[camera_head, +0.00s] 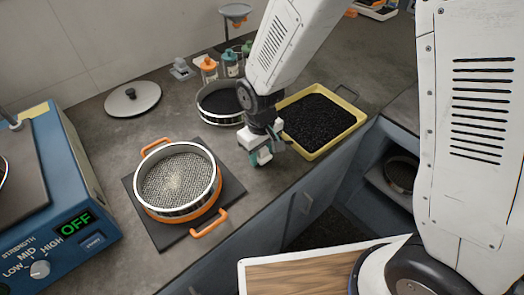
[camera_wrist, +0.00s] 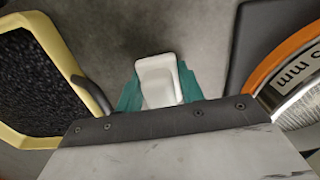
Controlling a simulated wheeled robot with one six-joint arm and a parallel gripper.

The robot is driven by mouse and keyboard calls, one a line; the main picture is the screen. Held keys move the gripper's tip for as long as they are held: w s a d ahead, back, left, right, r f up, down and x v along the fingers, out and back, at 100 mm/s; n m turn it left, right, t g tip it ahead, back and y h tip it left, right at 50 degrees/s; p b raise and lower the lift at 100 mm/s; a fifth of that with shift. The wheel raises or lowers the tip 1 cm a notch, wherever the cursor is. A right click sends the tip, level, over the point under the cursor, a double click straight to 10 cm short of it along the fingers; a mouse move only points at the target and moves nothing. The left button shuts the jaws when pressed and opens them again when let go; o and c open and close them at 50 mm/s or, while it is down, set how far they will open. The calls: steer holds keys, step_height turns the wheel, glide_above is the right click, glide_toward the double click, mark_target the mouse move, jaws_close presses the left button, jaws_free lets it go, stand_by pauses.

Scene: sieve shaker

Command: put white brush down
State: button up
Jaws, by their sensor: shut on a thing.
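My gripper (camera_head: 262,155) is over the grey counter (camera_head: 115,170), between the sieve with orange handles and the yellow tray. In the wrist view its teal fingers (camera_wrist: 160,92) are shut on the white brush (camera_wrist: 157,75), which shows as a small white block. The brush's lower part is hidden, and I cannot tell whether it touches the counter. In the head view the brush is mostly hidden by the gripper.
A mesh sieve with an orange rim (camera_head: 180,185) stands on a dark mat (camera_head: 170,238) to the left. A yellow tray (camera_head: 358,120) of black granules lies to the right. A second sieve pan (camera_head: 219,122) stands behind. A blue shaker (camera_head: 75,190) reads OFF.

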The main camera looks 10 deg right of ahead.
steer(key=shift+f, duration=0.1)
steer(key=o, duration=1)
steer(key=shift+o, duration=0.2)
step_height(320, 180, up, 12)
steer(key=shift+r, duration=0.2)
steer(key=s+d+r+m+t, duration=0.1)
steer(key=s+d+r+m, duration=0.1)
steer(key=s+d+r, duration=0.5)
steer(key=s+d+r+m, duration=0.2)
steer(key=s+d+r, duration=0.3)
steer(key=d, duration=0.4)
steer(key=s+d+r+m, duration=0.2)
steer(key=s+d, duration=0.3)
steer(key=s, duration=0.2)
steer(key=shift+s+m, duration=0.2)
steer(key=shift+m, duration=0.2)
